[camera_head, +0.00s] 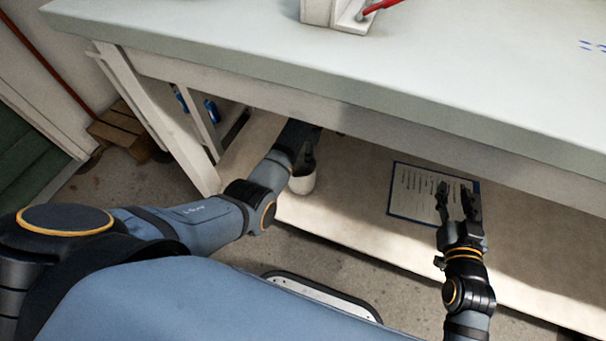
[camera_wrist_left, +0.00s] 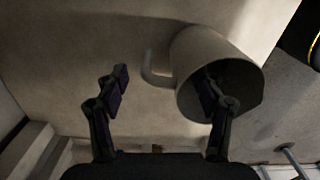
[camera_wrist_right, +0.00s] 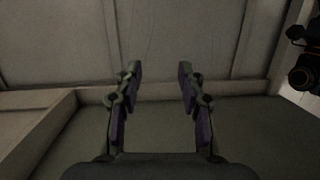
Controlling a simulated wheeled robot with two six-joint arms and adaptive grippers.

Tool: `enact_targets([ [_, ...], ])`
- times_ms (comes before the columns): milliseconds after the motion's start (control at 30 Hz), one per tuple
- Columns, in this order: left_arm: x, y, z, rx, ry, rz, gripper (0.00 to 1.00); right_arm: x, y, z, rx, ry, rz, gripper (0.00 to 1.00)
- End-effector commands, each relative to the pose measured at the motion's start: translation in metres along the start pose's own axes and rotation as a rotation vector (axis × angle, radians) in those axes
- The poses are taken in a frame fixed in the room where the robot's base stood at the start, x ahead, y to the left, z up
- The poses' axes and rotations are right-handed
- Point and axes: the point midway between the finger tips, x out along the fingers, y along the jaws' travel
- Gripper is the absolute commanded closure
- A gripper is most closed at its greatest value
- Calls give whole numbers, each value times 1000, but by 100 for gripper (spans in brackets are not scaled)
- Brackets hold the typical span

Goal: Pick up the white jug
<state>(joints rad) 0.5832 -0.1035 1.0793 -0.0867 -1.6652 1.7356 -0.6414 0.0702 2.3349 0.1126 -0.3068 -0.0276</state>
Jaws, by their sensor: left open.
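The white jug (camera_head: 303,183) stands on the low shelf under the table, partly covered by my left arm in the head view. In the left wrist view the jug (camera_wrist_left: 213,48) shows its dark open mouth, with its handle (camera_wrist_left: 152,68) toward the left. My left gripper (camera_wrist_left: 166,80) is open, with the handle between its fingers. Its right finger overlaps the jug's mouth and seems to reach inside; I cannot tell whether it touches. The handle is not gripped. My right gripper (camera_head: 457,190) is open and empty above the shelf, and its spread fingers show in the right wrist view (camera_wrist_right: 158,72).
The table top (camera_head: 330,60) overhangs the low shelf (camera_head: 350,205). A sheet with a blue border (camera_head: 412,190) lies near my right gripper. A table leg (camera_head: 165,125) stands to the left of my left forearm. The shelf between the jug and the sheet is clear.

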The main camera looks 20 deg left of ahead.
Motion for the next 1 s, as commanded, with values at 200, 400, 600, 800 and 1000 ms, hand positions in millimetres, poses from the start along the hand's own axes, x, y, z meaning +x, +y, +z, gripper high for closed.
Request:
enact_targets([
  [200,13,0,0,0,0,1,31,2,1,-55,-19,218,3,60],
  [400,24,0,0,0,0,-1,31,-7,0,-105,-35,424,3,60],
  [600,31,0,0,0,0,1,31,-22,-2,-144,-49,592,2,60],
  [800,33,0,0,0,0,1,31,-28,-3,-157,-54,646,1,60],
  [1000,33,0,0,0,0,1,37,-28,-3,-157,-53,645,1,60],
])
